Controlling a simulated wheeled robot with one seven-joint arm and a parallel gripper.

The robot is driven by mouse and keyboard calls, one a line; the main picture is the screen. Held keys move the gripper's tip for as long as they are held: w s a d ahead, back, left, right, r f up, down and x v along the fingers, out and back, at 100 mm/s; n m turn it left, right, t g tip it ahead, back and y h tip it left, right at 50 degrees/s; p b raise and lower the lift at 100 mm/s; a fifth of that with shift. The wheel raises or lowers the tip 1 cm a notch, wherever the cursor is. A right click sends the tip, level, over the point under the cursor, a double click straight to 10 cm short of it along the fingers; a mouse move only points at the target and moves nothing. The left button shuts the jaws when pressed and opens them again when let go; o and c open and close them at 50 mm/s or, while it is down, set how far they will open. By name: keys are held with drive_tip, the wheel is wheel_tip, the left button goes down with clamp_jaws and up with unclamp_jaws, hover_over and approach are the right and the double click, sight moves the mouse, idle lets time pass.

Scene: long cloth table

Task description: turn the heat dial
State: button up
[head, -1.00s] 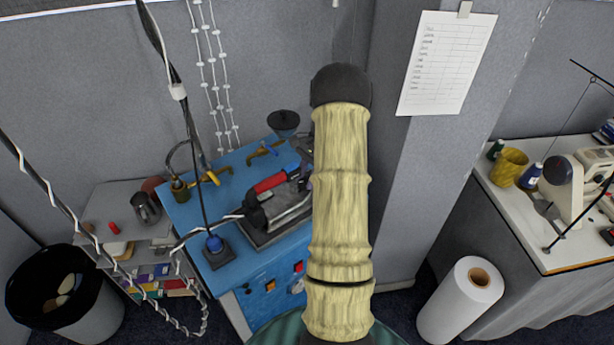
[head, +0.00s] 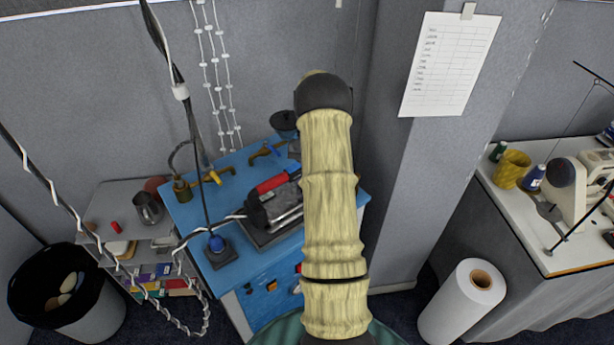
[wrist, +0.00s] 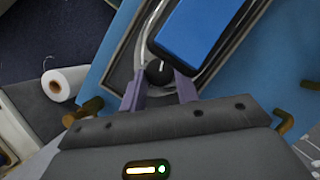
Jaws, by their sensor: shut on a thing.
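The heat dial (wrist: 158,72) is a small black knob with a white mark, at the end of the iron beside its blue handle (wrist: 205,28) in the wrist view. My gripper (wrist: 158,86) has its two purple fingers on either side of the dial, shut on it. In the head view the iron (head: 277,203), dark with a red handle part, sits on a dark plate on the blue table. My arm hides its right end, the dial and my gripper there.
A grey pillar stands to the right. A white roll (head: 462,300) stands on the floor by a sewing table (head: 520,215).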

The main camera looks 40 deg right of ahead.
idle(0.4)
drive_tip(key=o, duration=1)
drive_tip(key=shift+r, duration=0.1)
drive_tip(key=shift+w+d+r+b, duration=0.25)
drive_tip(key=shift+r+b, duration=0.1)
drive_tip(key=shift+r, duration=0.15)
drive_tip(key=shift+b+v, duration=0.6)
drive_tip(key=shift+v, duration=7.45)
drive_tip(key=shift+a, duration=0.25)
